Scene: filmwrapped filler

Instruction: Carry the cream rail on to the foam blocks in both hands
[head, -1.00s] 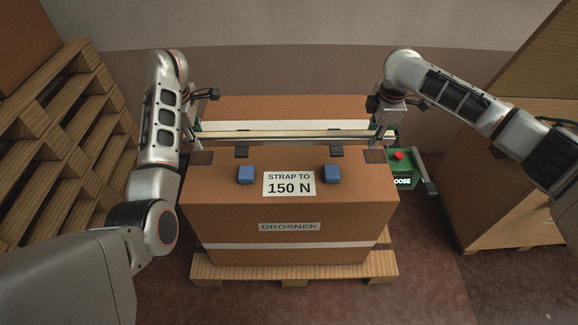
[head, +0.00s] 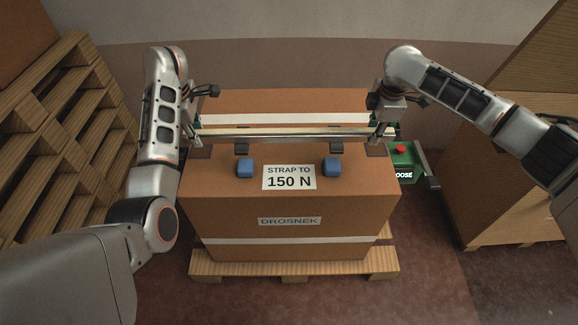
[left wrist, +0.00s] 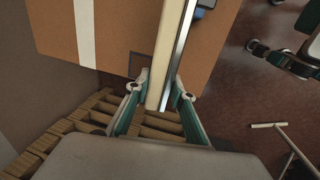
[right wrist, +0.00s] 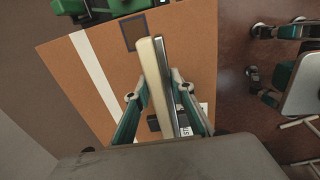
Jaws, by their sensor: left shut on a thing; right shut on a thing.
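The cream rail (head: 285,131) spans left to right over the big brown carton (head: 225,200), level or nearly so. It has a cream side and a shiny metal side. My left gripper (head: 195,131) is shut on its left end and my right gripper (head: 382,130) on its right end. The left wrist view shows the rail (left wrist: 166,55) between the fingers, and the right wrist view shows it too (right wrist: 155,72).
A label (head: 289,178) reads "STRAP TO 150 N". A green box with a red button (head: 401,150) stands at the carton's right. Wooden pallets (head: 60,140) are stacked left; a tall brown stack (head: 490,150) stands right. The carton rests on a pallet (head: 295,269).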

